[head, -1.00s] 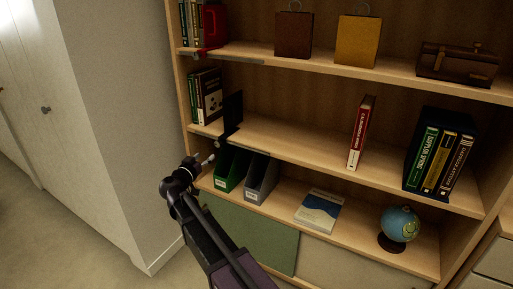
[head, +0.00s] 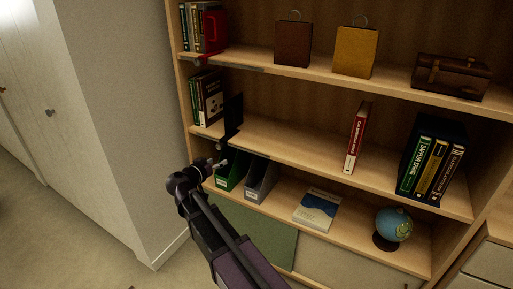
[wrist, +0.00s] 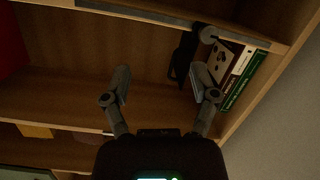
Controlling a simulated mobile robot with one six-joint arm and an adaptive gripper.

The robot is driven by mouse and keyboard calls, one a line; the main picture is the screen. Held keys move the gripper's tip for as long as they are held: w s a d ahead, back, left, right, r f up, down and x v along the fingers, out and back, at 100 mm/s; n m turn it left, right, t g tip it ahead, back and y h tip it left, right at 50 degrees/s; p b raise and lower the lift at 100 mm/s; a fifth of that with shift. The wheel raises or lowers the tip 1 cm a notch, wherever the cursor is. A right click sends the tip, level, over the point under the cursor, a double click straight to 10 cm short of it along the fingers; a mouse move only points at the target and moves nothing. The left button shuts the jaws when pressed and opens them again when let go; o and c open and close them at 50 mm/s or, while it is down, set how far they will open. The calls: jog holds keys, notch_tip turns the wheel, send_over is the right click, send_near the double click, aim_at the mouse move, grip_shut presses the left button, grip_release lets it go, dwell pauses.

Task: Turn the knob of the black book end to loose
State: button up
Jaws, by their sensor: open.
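The black book end (head: 233,112) stands upright on the middle shelf, at the right of a short row of books. Its small round knob (head: 219,146) is below the shelf's front edge. In the wrist view, which looks upside down, the book end (wrist: 184,56) and the grey knob (wrist: 208,34) are at the upper right. My gripper (head: 217,165) is open and empty, just below the knob in the head view. In the wrist view its two fingers (wrist: 163,82) are wide apart. The knob lies beyond the right finger's tip, apparently not between the fingers.
A red book end (head: 211,30) stands on the upper shelf. A green file holder (head: 233,172) and a grey one (head: 261,180) stand on the lower shelf, close to my gripper. A wall (head: 130,120) is at the left. The middle shelf's centre is clear.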

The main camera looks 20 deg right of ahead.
jog(key=s+d+r+n+g+y+p, duration=0.2)
jog(key=s+d+r+g+y+p, duration=0.3)
jog(key=p, duration=1.7)
jog(key=s+d+r+g, duration=0.3)
jog(key=s+d+r, duration=0.3)
jog(key=s, duration=0.3)
jog(key=shift+n+g+p, duration=0.3)
jog(key=shift+s+y, duration=0.1)
jog(key=shift+y, duration=0.2)
jog(key=s+a+f+n+g+y+p, duration=0.1)
jog(key=s+n+g+y, duration=0.1)
jog(key=s+y, duration=0.3)
jog(key=s+n, duration=0.1)
jog(key=s, duration=0.3)
jog(key=shift+g+p, duration=0.3)
jog(key=shift+g, duration=0.1)
